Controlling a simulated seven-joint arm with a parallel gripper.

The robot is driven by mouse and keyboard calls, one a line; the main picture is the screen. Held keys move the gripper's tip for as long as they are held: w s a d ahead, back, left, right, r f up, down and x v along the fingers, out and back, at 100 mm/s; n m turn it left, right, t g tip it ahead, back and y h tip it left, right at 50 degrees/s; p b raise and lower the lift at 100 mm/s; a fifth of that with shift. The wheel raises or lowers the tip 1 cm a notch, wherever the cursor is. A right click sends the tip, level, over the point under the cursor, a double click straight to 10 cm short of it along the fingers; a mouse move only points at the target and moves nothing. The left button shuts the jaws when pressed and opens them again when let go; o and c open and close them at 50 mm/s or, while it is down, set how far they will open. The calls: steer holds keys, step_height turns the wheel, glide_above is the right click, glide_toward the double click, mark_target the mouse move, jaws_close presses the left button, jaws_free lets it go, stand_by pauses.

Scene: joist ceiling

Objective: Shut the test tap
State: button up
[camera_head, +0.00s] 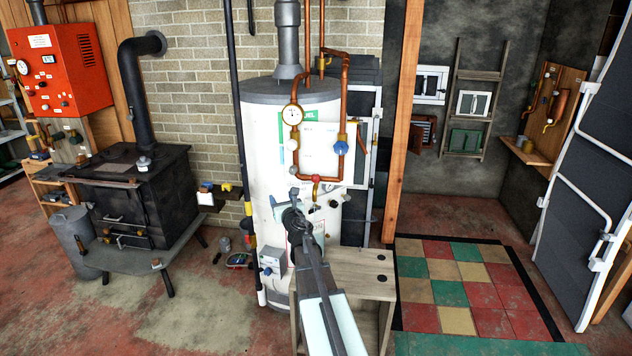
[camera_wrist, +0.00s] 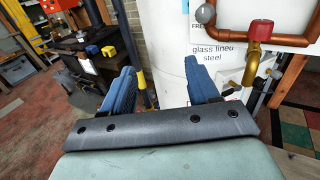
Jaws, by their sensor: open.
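A small tap with a red handle (camera_head: 316,179) sits on the bottom run of a copper pipe loop at the front of the white water heater (camera_head: 262,135). In the wrist view its red handle (camera_wrist: 260,30) is at the upper right, above a brass spout (camera_wrist: 252,63) hanging down. My gripper (camera_head: 293,214) is below and left of the tap in the head view, apart from it. In the wrist view my gripper (camera_wrist: 160,68) has its blue fingers spread with nothing between them, left of the spout. Whether water runs is not clear.
A blue-handled valve (camera_head: 341,147) and a round gauge (camera_head: 292,115) sit higher on the pipes. A grey box (camera_head: 272,262) and wooden cabinet (camera_head: 375,285) stand below. A wooden post (camera_head: 403,120) is to the right, a black stove (camera_head: 135,190) to the left.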

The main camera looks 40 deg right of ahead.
steer(key=w+a+f, duration=0.1)
steer(key=w+a, duration=0.1)
steer(key=m+g+h, duration=0.6)
steer(key=m+h, duration=0.1)
steer(key=h, duration=0.2)
glide_toward(315, 181)
steer(key=x, duration=1.1)
steer(key=shift+w+d+f, duration=0.1)
steer(key=shift+w+d, duration=0.15)
steer(key=shift+w, duration=0.05)
steer(key=c, duration=0.9)
steer(key=shift+m, duration=0.3)
steer(key=shift+c, duration=0.2)
